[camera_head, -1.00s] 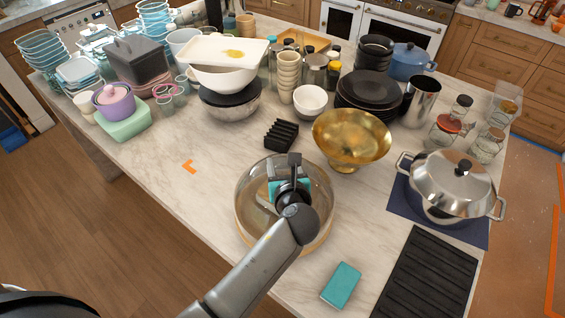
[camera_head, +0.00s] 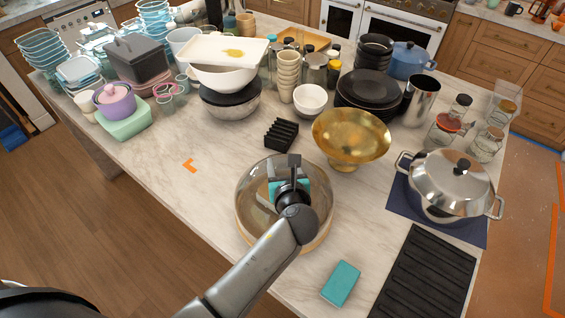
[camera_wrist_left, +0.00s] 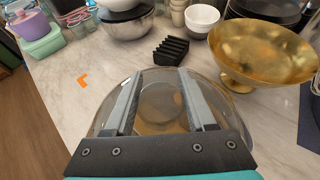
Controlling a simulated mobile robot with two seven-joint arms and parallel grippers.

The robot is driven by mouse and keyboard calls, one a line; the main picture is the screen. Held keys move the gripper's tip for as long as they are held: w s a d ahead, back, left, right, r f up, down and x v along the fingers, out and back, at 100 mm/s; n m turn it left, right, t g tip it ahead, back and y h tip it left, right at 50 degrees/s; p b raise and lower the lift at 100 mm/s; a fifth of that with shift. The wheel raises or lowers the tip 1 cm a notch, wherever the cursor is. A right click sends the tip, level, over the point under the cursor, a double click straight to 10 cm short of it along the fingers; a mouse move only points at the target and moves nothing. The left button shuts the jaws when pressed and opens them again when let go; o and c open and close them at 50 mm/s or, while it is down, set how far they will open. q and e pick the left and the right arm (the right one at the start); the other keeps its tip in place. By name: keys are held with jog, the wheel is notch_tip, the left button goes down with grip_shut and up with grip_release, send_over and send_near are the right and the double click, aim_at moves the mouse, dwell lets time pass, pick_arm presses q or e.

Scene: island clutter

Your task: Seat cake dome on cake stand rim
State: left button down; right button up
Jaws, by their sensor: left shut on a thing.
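The clear glass cake dome (camera_head: 253,190) is at the middle front of the island, over the round wooden cake stand (camera_head: 243,232). Their outlines nearly coincide in the head view. I cannot tell whether the dome's rim touches the stand or hangs slightly above it. My left gripper (camera_head: 292,182) is above the dome's centre, shut on the dome. In the left wrist view the fingers (camera_wrist_left: 160,103) reach down on either side of the dome's top, with the glass dome (camera_wrist_left: 104,118) spreading around them. The grip point is partly hidden by my wrist. My right gripper is not in view.
A gold pedestal bowl (camera_head: 350,137) stands close right of the dome. A black slotted rack (camera_head: 281,134) is behind it. A teal sponge (camera_head: 341,283), black ridged mat (camera_head: 428,280) and steel pot (camera_head: 452,182) are to the right. The counter left of the dome is mostly clear.

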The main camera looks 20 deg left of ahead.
pick_arm(q)
jog(key=shift+f, duration=0.45)
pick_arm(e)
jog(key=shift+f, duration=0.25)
pick_arm(q)
jog(key=shift+c, duration=1.1)
grip_release()
jog(key=shift+o, duration=0.4)
jog(key=shift+f, duration=0.1)
jog(key=shift+f, duration=0.1)
